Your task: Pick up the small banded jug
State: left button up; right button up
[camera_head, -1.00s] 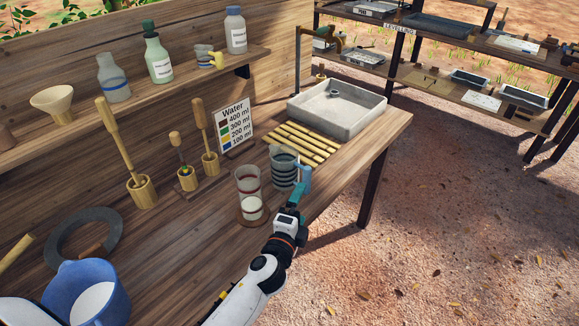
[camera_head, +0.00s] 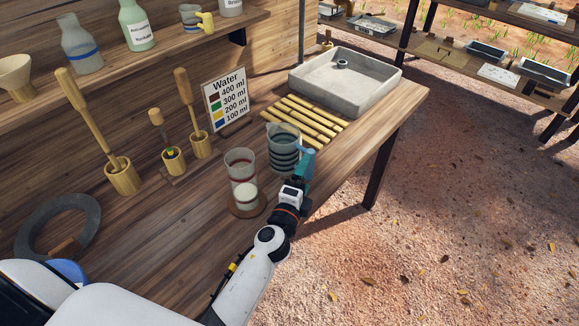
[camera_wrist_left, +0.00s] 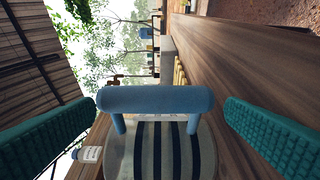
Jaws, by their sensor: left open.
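A clear jug with dark bands and a blue handle (camera_head: 283,153) stands upright on the wooden bench, near its front edge. It also shows in the left wrist view (camera_wrist_left: 165,155), its blue handle lying across between my fingers. My left gripper (camera_head: 303,170) is at the handle side of this jug. In the left wrist view my left gripper (camera_wrist_left: 160,106) is open, a teal finger on each side of the handle with gaps between. A smaller cup with a yellow handle (camera_head: 190,18) sits on the shelf. My right gripper is not in view.
A water sign (camera_head: 227,100) and wooden pestles in holders (camera_head: 122,176) stand farther left.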

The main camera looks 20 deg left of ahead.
pick_arm(q)
jog(key=shift+w+r, duration=0.2)
jog(key=shift+w, duration=0.8)
jog(key=shift+w+a, duration=0.1)
jog(key=shift+w, duration=0.2)
jog(key=w, duration=0.4)
jog(key=shift+w, duration=0.3)
jog(key=shift+s, duration=0.1)
jog(key=shift+c, duration=1.1)
jog(key=shift+r, duration=0.1)
jog(key=c, duration=0.9)
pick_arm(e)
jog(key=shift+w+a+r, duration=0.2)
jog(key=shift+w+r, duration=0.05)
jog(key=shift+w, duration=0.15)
pick_arm(q)
jog(key=shift+o, duration=0.2)
jog(key=shift+r, duration=0.1)
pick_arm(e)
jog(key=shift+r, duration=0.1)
